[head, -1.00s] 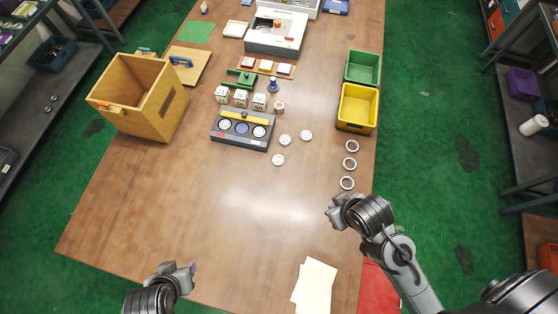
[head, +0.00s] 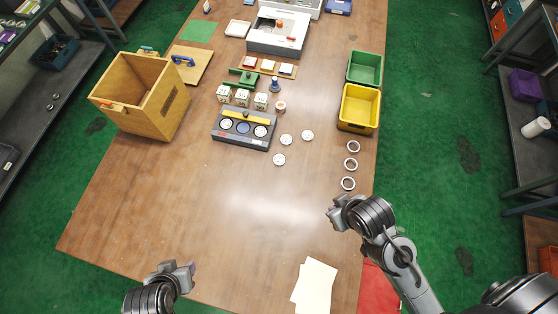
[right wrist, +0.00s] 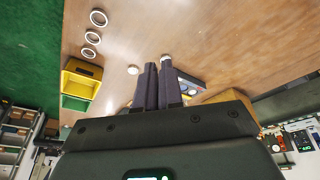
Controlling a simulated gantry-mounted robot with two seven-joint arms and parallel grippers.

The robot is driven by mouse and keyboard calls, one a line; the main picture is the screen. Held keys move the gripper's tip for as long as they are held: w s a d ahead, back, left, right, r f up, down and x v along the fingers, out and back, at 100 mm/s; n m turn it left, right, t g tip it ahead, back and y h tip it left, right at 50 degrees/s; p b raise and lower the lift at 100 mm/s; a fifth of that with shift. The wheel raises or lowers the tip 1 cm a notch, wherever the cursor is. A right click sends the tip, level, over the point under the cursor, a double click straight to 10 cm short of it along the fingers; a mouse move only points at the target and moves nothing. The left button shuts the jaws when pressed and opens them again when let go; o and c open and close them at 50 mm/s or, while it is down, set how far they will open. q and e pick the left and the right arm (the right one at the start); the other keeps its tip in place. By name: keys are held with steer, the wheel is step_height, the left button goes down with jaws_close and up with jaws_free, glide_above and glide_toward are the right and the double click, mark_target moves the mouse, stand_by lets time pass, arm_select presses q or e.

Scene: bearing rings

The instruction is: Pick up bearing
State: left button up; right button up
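Three bearing rings lie in a column on the right side of the table: a far ring (head: 353,141), a middle ring (head: 351,158) and a near ring (head: 348,178). They also show at upper left in the right wrist view, with one ring (right wrist: 99,12) nearest the top edge. My right gripper (head: 332,212) hangs just nearer than the near ring, apart from it. Its dark fingers (right wrist: 158,64) look closed together, with nothing held. My left gripper (head: 191,268) is over the front left of the table; its fingers are too small to judge.
A yellow bin (head: 345,124) and a green bin (head: 365,84) stand beyond the rings. Several white discs (head: 286,139) lie near a grey fixture tray (head: 240,143). A wooden box (head: 112,110) is at left. Papers (head: 315,284) lie at the front. The middle foreground is clear.

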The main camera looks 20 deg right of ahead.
steer(key=o, duration=1.4)
steer(key=shift+o, duration=0.2)
steer(key=shift+w, duration=0.1)
